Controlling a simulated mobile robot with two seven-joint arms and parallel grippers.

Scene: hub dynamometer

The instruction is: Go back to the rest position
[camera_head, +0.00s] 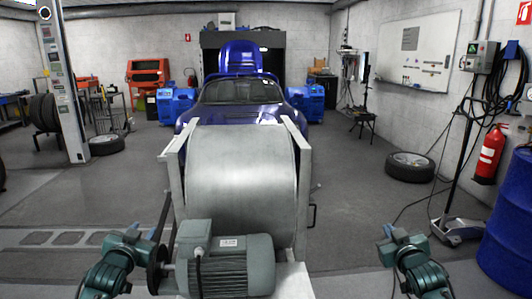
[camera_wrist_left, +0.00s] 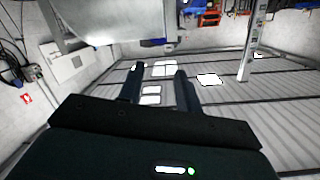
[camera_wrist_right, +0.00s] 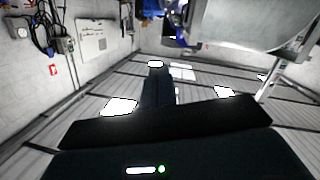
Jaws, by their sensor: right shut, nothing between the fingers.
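My left gripper (camera_head: 142,231) is raised at the lower left of the head view, beside the grey drum machine. In the left wrist view its two fingers (camera_wrist_left: 160,75) stand apart with nothing between them. My right gripper (camera_head: 390,231) is raised at the lower right of the head view, clear of the machine. In the right wrist view its fingers (camera_wrist_right: 156,72) are together and hold nothing. Both forearms are bent up at similar height, one on each side.
The large metal drum (camera_head: 243,180) with a green-grey motor (camera_head: 225,265) stands between my arms. A blue car (camera_head: 240,92) is behind it. A blue barrel (camera_head: 508,225), a fire extinguisher (camera_head: 489,153) and a tyre (camera_head: 410,166) are at right. Floor right of the drum is open.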

